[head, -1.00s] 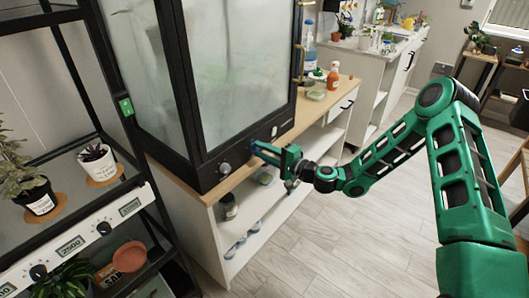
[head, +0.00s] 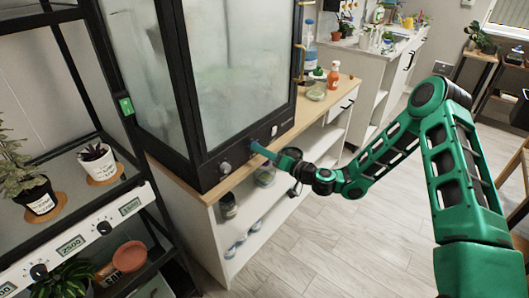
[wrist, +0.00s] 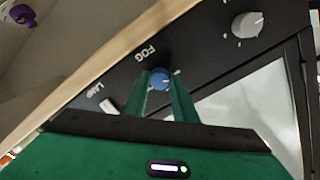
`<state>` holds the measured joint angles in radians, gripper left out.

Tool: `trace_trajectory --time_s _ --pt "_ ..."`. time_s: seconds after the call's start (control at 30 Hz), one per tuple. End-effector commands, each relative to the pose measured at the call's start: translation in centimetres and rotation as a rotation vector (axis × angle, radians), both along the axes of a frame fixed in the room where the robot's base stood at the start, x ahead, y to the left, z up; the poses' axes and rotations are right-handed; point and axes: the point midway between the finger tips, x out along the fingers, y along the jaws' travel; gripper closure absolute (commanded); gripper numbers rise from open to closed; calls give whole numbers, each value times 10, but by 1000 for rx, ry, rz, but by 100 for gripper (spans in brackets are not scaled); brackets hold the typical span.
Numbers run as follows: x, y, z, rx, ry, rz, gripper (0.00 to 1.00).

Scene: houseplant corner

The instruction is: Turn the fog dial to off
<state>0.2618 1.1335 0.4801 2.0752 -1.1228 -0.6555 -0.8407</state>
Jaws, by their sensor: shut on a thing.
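A silver knob (head: 225,168) and a white lamp switch (head: 274,131) flank the dial. A plant rack (head: 75,230) with white control strip stands at left. A jar (head: 317,94) and orange bottle (head: 333,76) stand on the cabinet top at right. The floor is clear.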

Motion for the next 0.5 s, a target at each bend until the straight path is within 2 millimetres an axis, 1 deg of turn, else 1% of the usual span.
trace_trajectory --time_s 0.03,0.23,0.5 --pt "-2 2 -3 -22 -18 6 97" --pt "-2 2 -4 -76 -89 6 97" --pt "-2 2 -5 -108 -127 6 97"
